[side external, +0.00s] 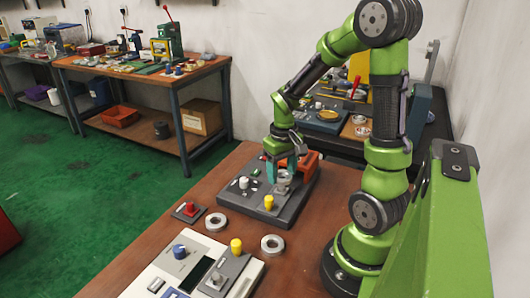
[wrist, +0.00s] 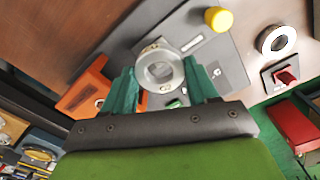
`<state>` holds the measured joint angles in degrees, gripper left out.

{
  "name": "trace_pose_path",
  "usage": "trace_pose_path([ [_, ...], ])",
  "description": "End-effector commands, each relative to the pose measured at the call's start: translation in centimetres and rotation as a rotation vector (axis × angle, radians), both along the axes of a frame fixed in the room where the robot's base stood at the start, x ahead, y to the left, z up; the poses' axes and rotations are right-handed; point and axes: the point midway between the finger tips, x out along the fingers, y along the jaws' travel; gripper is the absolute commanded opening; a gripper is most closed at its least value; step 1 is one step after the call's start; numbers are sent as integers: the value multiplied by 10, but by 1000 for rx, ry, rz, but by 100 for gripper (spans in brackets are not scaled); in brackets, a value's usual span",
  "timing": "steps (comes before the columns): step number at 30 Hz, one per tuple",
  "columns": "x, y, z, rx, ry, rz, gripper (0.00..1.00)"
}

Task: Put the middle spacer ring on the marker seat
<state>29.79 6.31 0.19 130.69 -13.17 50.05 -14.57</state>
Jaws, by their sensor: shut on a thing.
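My gripper (side external: 284,172) is low over a dark grey fixture base (side external: 285,215). In the wrist view its two teal fingers (wrist: 163,85) are shut on a silver spacer ring (wrist: 160,70), one on each side. The held ring also shows in the side view (side external: 284,180), partly hidden by the fingers. I cannot tell whether it touches what is under it. Two more silver rings lie flat on the table, one at the left (side external: 216,222) and one nearer the camera (side external: 272,245). I cannot tell which spot is the marker seat.
A yellow knob (side external: 268,202) and a white knob (side external: 243,183) stand on the base. An orange block (side external: 308,162) is close behind my gripper. A red-knobbed plate (side external: 189,210) and a pale panel with blue and yellow knobs (side external: 158,272) are in front.

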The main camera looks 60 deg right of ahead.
Motion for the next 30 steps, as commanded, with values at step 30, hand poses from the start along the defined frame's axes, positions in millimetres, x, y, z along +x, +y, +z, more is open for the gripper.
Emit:
trace_pose_path([
  [30, 0, 0, -20, 0, -1, -1, 20],
])
